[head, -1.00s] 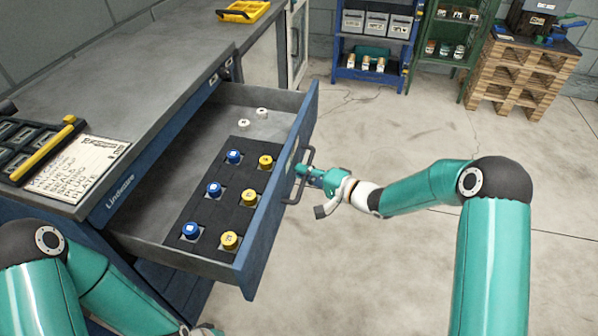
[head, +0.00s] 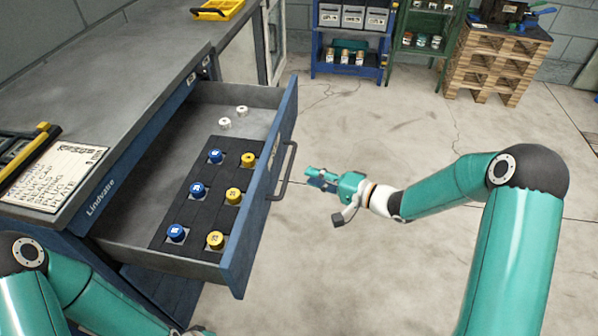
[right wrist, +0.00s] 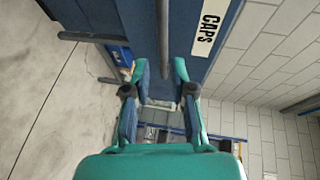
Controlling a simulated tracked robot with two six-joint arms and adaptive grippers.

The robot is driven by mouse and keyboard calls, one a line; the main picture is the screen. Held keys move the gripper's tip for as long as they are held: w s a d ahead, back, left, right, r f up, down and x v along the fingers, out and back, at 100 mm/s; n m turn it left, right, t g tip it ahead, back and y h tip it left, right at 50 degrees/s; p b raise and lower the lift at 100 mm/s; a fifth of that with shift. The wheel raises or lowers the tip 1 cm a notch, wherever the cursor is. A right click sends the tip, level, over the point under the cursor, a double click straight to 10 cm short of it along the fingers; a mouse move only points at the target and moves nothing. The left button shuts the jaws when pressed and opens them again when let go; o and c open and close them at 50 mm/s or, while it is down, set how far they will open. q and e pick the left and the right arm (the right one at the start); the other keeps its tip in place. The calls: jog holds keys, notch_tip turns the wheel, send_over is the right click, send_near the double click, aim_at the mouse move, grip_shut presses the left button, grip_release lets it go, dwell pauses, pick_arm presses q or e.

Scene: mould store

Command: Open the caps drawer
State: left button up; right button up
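The caps drawer (head: 262,195) is pulled far out of the blue-grey workbench, so its inside shows in the head view. It holds 3 blue caps (head: 197,189) and 3 yellow caps (head: 233,196) in a dark insert, with 2 white caps (head: 225,123) behind. Its dark handle (head: 285,172) is on the front. My right gripper (head: 312,180) is to the right of the handle, apart from it and empty. The right wrist view shows its fingers (right wrist: 163,78) open and the CAPS label (right wrist: 208,27). Only a sliver of my left gripper (head: 200,331) shows at the bottom edge.
A label card (head: 55,175) and a black-and-yellow case (head: 22,155) lie on the bench top (head: 110,85). A blue shelf (head: 347,70), a green rack (head: 420,55) and a pallet stack (head: 497,70) stand at the back. The floor right of the drawer is clear.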

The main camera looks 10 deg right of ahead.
jog(key=shift+v, duration=1.7)
jog(key=s+a+f+m+g, duration=0.1)
jog(key=s+a+f+g, duration=0.15)
jog(key=a+f, duration=0.5)
jog(key=s+a+f+n+g+h, duration=0.2)
jog(key=s+f+g+h, duration=0.3)
jog(key=s+f, duration=0.95)
jog(key=s+d+f+n+g+h, duration=0.2)
jog(key=s+n+g, duration=0.25)
jog(key=s, duration=0.45)
notch_tip(320, 180, up, 15)
jog(key=n+p, duration=0.1)
jog(key=p, duration=1.3)
jog(key=shift+a+f+t+p, duration=0.15)
jog(key=shift+a+t+p, duration=0.05)
jog(key=shift+t+p, duration=0.2)
